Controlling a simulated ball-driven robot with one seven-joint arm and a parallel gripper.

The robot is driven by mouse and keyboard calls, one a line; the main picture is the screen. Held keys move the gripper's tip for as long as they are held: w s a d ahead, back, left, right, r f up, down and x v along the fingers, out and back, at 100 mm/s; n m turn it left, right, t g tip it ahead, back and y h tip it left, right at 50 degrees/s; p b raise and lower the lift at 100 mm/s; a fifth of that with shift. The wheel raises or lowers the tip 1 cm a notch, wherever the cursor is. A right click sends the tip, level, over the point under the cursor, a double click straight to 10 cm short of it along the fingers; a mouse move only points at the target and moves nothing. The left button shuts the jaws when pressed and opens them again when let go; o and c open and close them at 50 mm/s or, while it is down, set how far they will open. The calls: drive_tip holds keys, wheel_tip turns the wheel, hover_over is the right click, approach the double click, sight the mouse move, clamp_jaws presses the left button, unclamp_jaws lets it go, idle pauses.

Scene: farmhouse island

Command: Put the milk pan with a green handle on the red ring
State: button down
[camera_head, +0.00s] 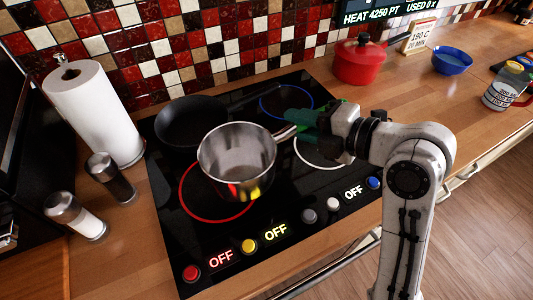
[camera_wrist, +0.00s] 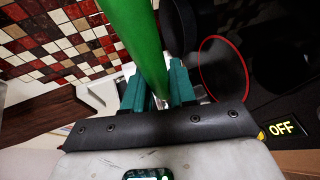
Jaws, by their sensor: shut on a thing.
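The milk pan (camera_head: 237,155) is a steel pan with a green handle, seen in the head view over the middle of the black cooktop. It overlaps the upper right part of the red ring (camera_head: 188,206) in the picture; whether it touches the glass I cannot tell. My gripper (camera_head: 300,122) is shut on the green handle, at the right of the pan. In the wrist view, the green handle (camera_wrist: 137,45) runs up from between my gripper's fingers (camera_wrist: 160,98). The red ring (camera_wrist: 246,75) also shows there, at the right.
A black frying pan (camera_head: 193,122) stands behind the milk pan. A blue ring (camera_head: 286,102) and a white ring (camera_head: 318,152) are bare. A paper towel roll (camera_head: 93,112) and two shakers (camera_head: 110,177) stand left.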

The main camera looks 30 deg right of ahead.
drive_tip(key=shift+w+a+f+p, duration=0.1)
drive_tip(key=shift+w+a+f, duration=0.75)
drive_tip(key=shift+f, duration=0.8)
drive_tip(key=shift+w+a+f+p, duration=0.1)
drive_tip(key=shift+w+a+f, duration=0.35)
drive_tip(key=shift+w+f, duration=0.95)
drive_tip(key=shift+w+a+f+p, duration=0.1)
drive_tip(key=shift+w+a+f, duration=0.6)
drive_tip(key=shift+f, duration=1.3)
drive_tip(key=c, duration=0.9)
unclamp_jaws()
drive_tip(key=shift+d, duration=0.1)
drive_tip(key=v, duration=1.2)
